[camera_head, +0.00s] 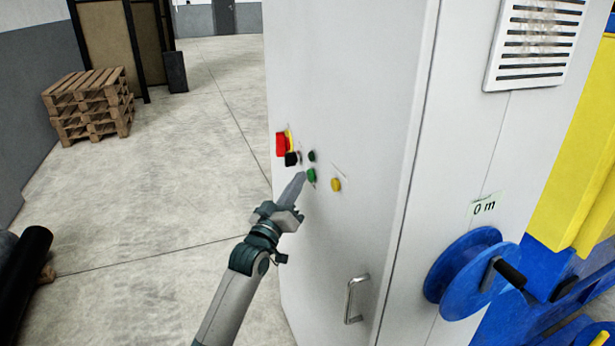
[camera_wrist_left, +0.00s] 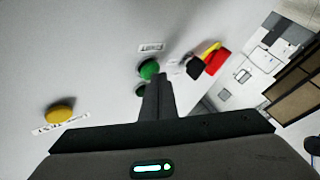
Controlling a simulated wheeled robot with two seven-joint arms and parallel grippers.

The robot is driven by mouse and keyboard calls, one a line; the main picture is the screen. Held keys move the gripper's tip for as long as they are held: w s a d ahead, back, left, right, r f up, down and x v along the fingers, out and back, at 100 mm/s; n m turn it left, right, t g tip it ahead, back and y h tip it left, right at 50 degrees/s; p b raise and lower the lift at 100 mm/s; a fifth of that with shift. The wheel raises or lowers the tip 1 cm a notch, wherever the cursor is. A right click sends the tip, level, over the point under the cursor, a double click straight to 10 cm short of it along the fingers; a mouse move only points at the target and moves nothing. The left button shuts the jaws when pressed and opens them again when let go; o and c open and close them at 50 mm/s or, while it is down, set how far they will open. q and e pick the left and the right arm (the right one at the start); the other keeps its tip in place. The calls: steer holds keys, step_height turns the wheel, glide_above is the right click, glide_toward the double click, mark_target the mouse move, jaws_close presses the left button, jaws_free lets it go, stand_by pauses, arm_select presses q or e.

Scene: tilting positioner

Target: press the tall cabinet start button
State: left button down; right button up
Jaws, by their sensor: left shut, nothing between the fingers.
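The tall grey-white cabinet (camera_head: 350,90) fills the middle of the head view. Its side panel carries two green buttons, an upper darker one (camera_head: 311,156) and a lower brighter one (camera_head: 311,175). My left gripper (camera_head: 301,175) is shut and empty, its tip close beside the lower green button. In the left wrist view the shut fingers (camera_wrist_left: 158,78) reach up beside the bright green button (camera_wrist_left: 148,69) and partly cover the darker green one (camera_wrist_left: 139,90). I cannot tell whether the tip touches a button. My right gripper is not in view.
A red and yellow switch (camera_head: 282,143), a black knob (camera_head: 291,159) and a yellow button (camera_head: 336,185) sit near the green ones. A door handle (camera_head: 355,300) sticks out lower down. A blue reel (camera_head: 470,275) is at right.

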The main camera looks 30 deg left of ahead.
arm_select(q)
steer(key=shift+w+d, duration=0.1)
stand_by(0.7)
steer(key=shift+s+a, duration=0.55)
steer(key=shift+s, duration=0.1)
steer(key=shift+s+a+p, duration=0.1)
steer(key=shift+p, duration=0.2)
steer(key=s+a, duration=0.3)
steer(key=shift+s+p, duration=0.35)
steer(key=shift+p, duration=0.05)
stand_by(0.7)
